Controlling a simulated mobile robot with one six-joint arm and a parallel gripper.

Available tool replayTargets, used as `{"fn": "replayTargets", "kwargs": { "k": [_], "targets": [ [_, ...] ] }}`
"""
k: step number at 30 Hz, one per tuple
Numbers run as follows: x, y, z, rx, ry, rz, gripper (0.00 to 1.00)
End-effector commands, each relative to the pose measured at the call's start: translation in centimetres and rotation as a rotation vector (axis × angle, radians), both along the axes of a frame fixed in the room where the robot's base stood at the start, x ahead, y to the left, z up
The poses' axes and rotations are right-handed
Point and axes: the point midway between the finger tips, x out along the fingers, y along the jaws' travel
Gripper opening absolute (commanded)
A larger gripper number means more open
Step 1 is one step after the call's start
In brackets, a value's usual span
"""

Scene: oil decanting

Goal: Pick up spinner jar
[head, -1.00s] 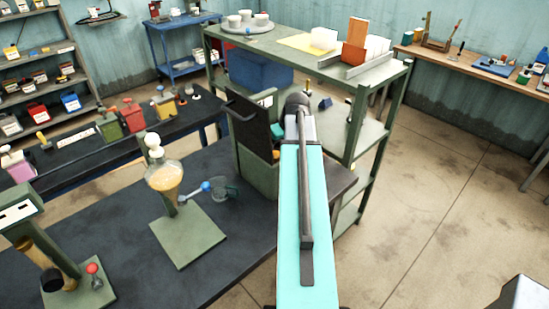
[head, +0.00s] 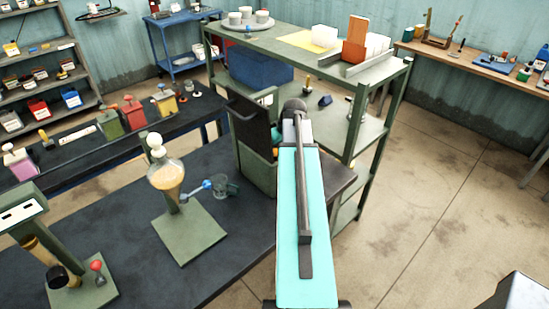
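No object can be surely told as the spinner jar. A small clear glass vessel (head: 227,186) stands on the dark bench beside the blue tap knob (head: 207,184) of a glass flask of amber liquid (head: 166,176). A green box with a raised dark lid (head: 258,174) stands at the bench's right end; its inside is mostly hidden. My teal arm reaches forward over the right end of the bench, its far joint beside this box. My gripper is hidden behind the arm, so its fingers and anything in them do not show.
A green shelf unit (head: 378,71) stands close beyond my arm. A green stand with a red knob (head: 97,266) is at the bench's lower left. Another bench (head: 75,163) holds several coloured containers. The floor at right (head: 440,200) is clear.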

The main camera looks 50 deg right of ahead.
Motion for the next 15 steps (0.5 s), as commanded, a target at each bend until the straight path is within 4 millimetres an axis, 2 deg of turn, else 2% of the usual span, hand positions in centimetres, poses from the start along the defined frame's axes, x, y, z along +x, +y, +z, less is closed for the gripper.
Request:
{"fn": "replayTargets", "kwargs": {
  "k": [2, 9, 10, 15],
  "targets": [
    [-0.01, -0.02, 0.01, 0.000, 0.000, 0.000, 0.59],
    [-0.02, -0.03, 0.01, 0.000, 0.000, -0.001, 0.19],
    [-0.02, -0.03, 0.01, 0.000, 0.000, -0.001, 0.16],
    [-0.03, -0.04, 0.02, 0.000, 0.000, -0.001, 0.16]
  ]
}}
